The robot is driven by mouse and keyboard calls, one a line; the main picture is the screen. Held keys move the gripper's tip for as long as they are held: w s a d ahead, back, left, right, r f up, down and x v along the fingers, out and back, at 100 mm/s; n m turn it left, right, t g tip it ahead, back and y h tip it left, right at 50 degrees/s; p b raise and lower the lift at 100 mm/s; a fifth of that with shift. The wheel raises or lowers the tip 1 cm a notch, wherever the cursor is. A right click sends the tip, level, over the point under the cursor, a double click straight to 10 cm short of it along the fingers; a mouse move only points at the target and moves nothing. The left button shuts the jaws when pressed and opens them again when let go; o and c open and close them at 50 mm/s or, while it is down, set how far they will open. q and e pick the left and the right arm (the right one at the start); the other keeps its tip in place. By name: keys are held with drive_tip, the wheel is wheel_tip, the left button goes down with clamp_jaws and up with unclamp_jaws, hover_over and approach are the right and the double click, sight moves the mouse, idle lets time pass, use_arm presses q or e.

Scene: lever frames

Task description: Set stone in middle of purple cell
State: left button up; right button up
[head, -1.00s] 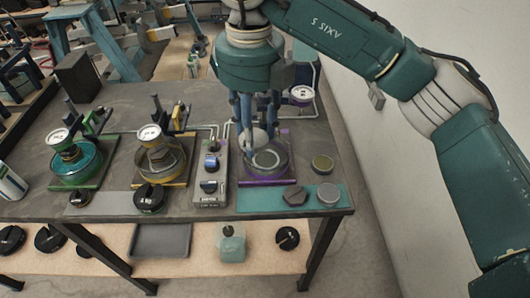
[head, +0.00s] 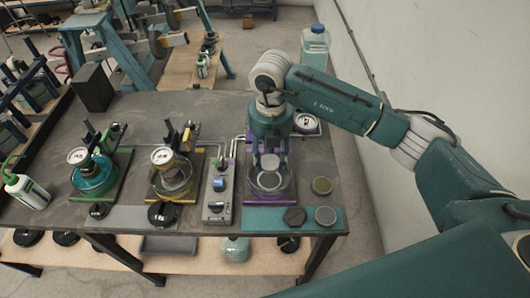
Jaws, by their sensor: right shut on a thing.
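The purple cell (head: 285,184) is a clear round dish on a purple-edged base at the right part of the bench, with a pale ring (head: 269,181) inside. My right gripper (head: 270,169) points down over the cell and is shut on a pale grey round piece, which looks like the stone (head: 270,161). The stone appears over the back part of the cell; whether it touches anything inside is too small to tell. The fingers partly cover it. My left gripper is not in view.
Green (head: 94,177) and yellow (head: 171,180) cells stand to the left, and a grey control box (head: 217,197) adjoins the purple one. A dark hexagonal piece (head: 295,216) and a grey disc (head: 325,215) lie on the teal mat (head: 261,221). A small round tin (head: 322,185) sits right.

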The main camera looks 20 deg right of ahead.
sight(270, 181)
drive_tip(key=shift+f+b, duration=0.9)
drive_tip(key=shift+f, duration=0.8)
drive_tip(key=shift+f+b, duration=1.65)
drive_tip(key=shift+f, duration=0.4)
drive_tip(key=shift+f+b, duration=0.15)
drive_tip(key=shift+b, duration=0.2)
drive_tip(key=shift+s+f, duration=0.15)
drive_tip(key=shift+f, duration=0.1)
drive_tip(key=o, duration=1.3)
drive_tip(key=shift+c, duration=0.2)
